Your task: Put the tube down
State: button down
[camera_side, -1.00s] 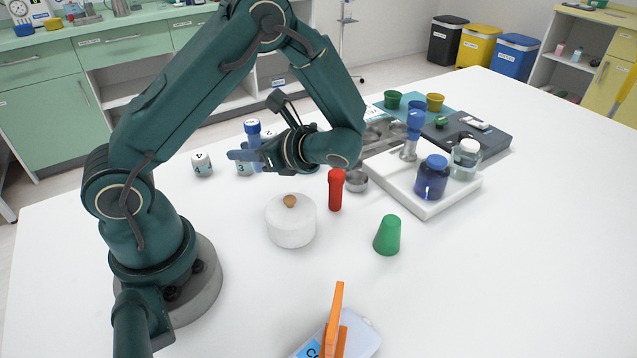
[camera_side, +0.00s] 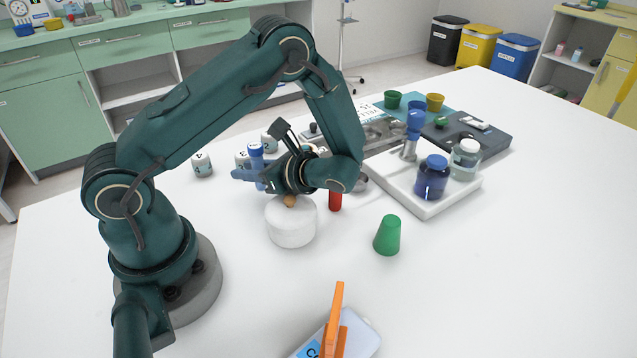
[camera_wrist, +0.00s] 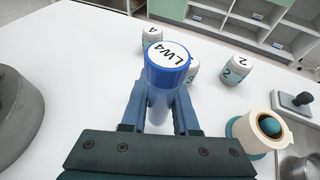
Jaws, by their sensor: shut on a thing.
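My gripper (camera_side: 258,177) is shut on a blue-capped tube (camera_side: 256,151) and holds it upright. The tube also shows in the wrist view (camera_wrist: 171,68), between the fingers, with "LW4" on its white cap top. In the side view the tube's lower end is partly hidden by the fingers, and I cannot tell if it touches the table. Numbered white jars stand behind it: jar 4 (camera_side: 202,165) to the left, jar 3 (camera_side: 241,160) close behind the tube, and jar 2 (camera_wrist: 236,70) to the right in the wrist view.
A white lidded pot (camera_side: 291,225) stands just in front of my gripper. A red tube (camera_side: 335,201) and a green cup (camera_side: 387,236) stand to the right. A white tray (camera_side: 432,209) holds bottles. Bare table lies left of the pot.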

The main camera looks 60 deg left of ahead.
jog(key=c, duration=0.7)
grip_release()
jog(key=shift+f, duration=0.3)
jog(key=shift+r, duration=0.25)
jog(key=v, duration=0.8)
jog(key=r+v, duration=0.1)
jog(key=v, duration=0.3)
jog(key=shift+s+r+n+h, duration=0.1)
jog(key=shift+r+n+h, duration=0.3)
jog(key=shift+h, duration=0.1)
jog(key=s+r+n+t+h, duration=0.1)
jog(key=h, duration=0.1)
jog(key=s+d+r+n+t+h, duration=0.1)
jog(key=n+h, duration=0.1)
jog(key=s+r+n+h, duration=0.1)
jog(key=h, duration=0.1)
jog(key=shift+s+d+r+n+t, duration=0.35)
jog(key=shift+r+n+t, duration=0.05)
jog(key=s+d+r+n+t+h, duration=0.1)
jog(key=n+t+h, duration=0.1)
jog(key=s+d+r+n+t+h, duration=0.1)
jog(key=d+n+t, duration=0.1)
jog(key=n+t, duration=0.1)
jog(key=s+d+r+n+t+h, duration=0.1)
jog(key=d+n+t+h, duration=0.1)
jog(key=n, duration=0.1)
jog(key=shift+s+d+r+t+h, duration=0.1)
jog(key=shift+s+r+t+h, duration=0.05)
jog(key=shift+t+h, duration=0.2)
